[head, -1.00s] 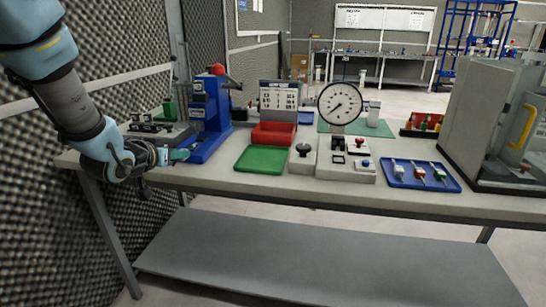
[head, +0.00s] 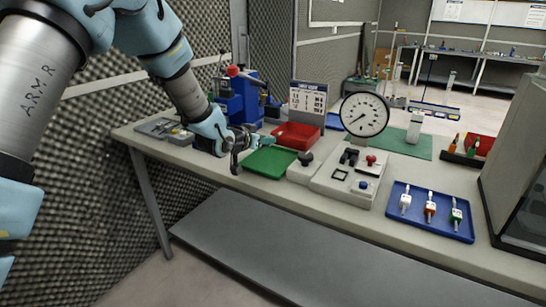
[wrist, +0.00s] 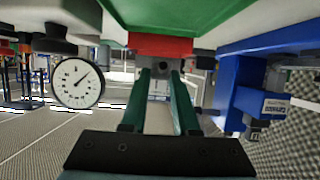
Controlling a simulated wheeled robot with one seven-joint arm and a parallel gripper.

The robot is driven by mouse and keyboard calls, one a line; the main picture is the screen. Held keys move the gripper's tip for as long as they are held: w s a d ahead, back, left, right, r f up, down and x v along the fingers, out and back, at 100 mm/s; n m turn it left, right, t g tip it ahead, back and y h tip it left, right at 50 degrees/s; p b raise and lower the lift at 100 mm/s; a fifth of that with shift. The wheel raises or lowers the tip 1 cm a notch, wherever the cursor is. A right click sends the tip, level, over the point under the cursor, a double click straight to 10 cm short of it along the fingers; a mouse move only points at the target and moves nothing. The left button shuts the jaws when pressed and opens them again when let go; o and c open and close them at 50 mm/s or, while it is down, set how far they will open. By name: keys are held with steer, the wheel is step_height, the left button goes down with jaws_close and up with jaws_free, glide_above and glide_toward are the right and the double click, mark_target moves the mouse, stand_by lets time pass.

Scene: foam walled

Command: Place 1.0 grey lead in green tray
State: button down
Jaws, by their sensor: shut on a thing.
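The green tray (head: 270,164) lies flat near the front edge of the table, and its bare floor shows in the head view. In the wrist view, which is upside down, the tray (wrist: 180,14) fills the top. My gripper (head: 260,141) is just above the tray's back left side. In the wrist view my gripper (wrist: 161,68) has its teal fingers close together. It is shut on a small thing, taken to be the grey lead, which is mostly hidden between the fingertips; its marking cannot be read.
A red tray (head: 296,136) sits behind the green tray. A blue press (head: 237,100) stands to the left. A dial gauge (head: 364,113) rises above a control box to the right. A blue tray (head: 430,212) holds coloured items. A grey case (head: 160,128) lies at the left end.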

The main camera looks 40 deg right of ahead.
mark_target(265, 166)
steer(key=shift+f+p, duration=0.75)
steer(key=shift+f, duration=2.45)
steer(key=shift+f, duration=0.15)
steer(key=c, duration=0.7)
jaws_free()
steer(key=shift+o, duration=0.2)
steer(key=shift+r, duration=0.25)
steer(key=b+v, duration=0.3)
steer(key=v, duration=0.9)
steer(key=shift+f, duration=0.15)
